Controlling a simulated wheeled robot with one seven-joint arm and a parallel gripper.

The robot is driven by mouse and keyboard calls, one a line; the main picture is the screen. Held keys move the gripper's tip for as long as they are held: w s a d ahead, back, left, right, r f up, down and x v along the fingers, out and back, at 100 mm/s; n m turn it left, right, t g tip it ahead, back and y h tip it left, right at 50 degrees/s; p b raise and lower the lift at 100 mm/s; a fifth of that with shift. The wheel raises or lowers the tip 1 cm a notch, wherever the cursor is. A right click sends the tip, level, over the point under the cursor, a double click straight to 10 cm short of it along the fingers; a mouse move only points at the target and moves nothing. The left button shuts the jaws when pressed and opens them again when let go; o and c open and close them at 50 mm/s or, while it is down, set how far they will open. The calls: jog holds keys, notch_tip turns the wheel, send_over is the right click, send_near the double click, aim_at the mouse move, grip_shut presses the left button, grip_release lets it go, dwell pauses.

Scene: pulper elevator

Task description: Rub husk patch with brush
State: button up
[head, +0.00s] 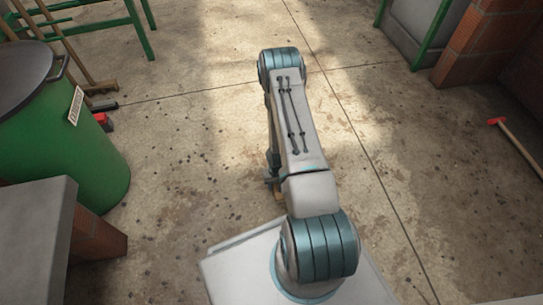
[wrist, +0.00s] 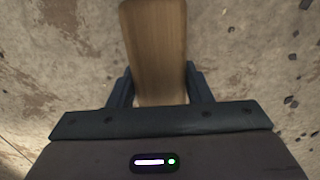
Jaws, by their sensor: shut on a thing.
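My gripper (wrist: 156,84) is shut on a wooden piece (wrist: 153,45), which I take to be the brush's handle. The wood points up and out of the wrist view's top edge, so no bristles show. In the head view my gripper (head: 272,183) is low over the floor, mostly hidden behind my arm. Dark husk-like flakes (wrist: 291,101) lie on the floor to the right of the wood in the wrist view. Similar dark specks (head: 163,131) are scattered over the floor in the head view. I cannot tell one clear patch edge, or whether the brush touches the floor.
A green barrel (head: 62,150) with a dark lid stands at the left, above a grey slab (head: 30,235). Long-handled brooms (head: 75,50) lean behind it. A red-headed tool (head: 510,135) lies at the right. Brick (head: 475,45) is at upper right. The middle floor is open.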

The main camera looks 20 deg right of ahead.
jog(key=shift+r+p, duration=0.9)
jog(key=shift+r, duration=0.7)
